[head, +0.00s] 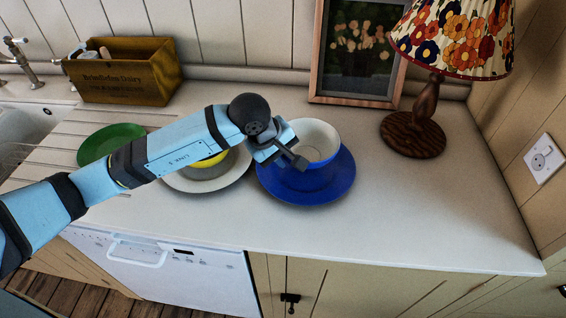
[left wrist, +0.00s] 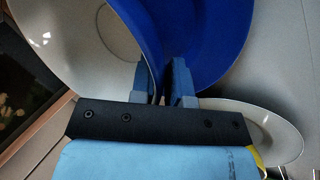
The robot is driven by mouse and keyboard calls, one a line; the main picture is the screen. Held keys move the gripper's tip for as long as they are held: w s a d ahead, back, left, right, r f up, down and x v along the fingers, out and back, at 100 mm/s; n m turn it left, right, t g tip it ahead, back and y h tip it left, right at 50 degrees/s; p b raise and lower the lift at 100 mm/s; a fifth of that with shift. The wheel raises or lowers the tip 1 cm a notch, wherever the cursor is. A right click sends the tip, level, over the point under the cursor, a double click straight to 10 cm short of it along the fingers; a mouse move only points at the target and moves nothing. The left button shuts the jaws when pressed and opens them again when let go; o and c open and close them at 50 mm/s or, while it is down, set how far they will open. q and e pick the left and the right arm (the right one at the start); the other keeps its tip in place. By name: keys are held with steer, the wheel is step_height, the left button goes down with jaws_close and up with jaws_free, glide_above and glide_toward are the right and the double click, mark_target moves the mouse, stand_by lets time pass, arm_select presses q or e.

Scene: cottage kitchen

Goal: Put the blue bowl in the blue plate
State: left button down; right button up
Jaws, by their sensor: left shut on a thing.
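The blue bowl (head: 318,140), white inside and blue outside, is upright over the blue plate (head: 318,194) on the counter. Whether its base touches the plate cannot be told. My left gripper (head: 292,160) is shut on the bowl's left rim. In the left wrist view the bowl (left wrist: 95,35) fills the upper left, with its wall between the fingers (left wrist: 165,85). The blue plate (left wrist: 212,35) shows behind it there. My right gripper is not in view.
A white plate with a yellow bowl (head: 210,160) lies left of the blue plate, partly hidden by my arm. A green plate (head: 108,140) lies farther left. A wooden box (head: 125,75), picture frame (head: 355,55) and lamp (head: 425,115) stand behind. The counter's right front is clear.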

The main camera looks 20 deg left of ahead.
arm_select(q)
steer(key=shift+f, duration=1.45)
steer(key=shift+f+b, duration=0.4)
steer(key=shift+b, duration=0.1)
steer(key=c, duration=1.1)
jaws_free()
steer(key=shift+r, duration=0.1)
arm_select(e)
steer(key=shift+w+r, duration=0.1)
arm_select(q)
steer(key=shift+r+p, duration=0.3)
steer(key=shift+p, duration=0.2)
steer(key=v, duration=1.2)
steer(key=shift+a, duration=0.1)
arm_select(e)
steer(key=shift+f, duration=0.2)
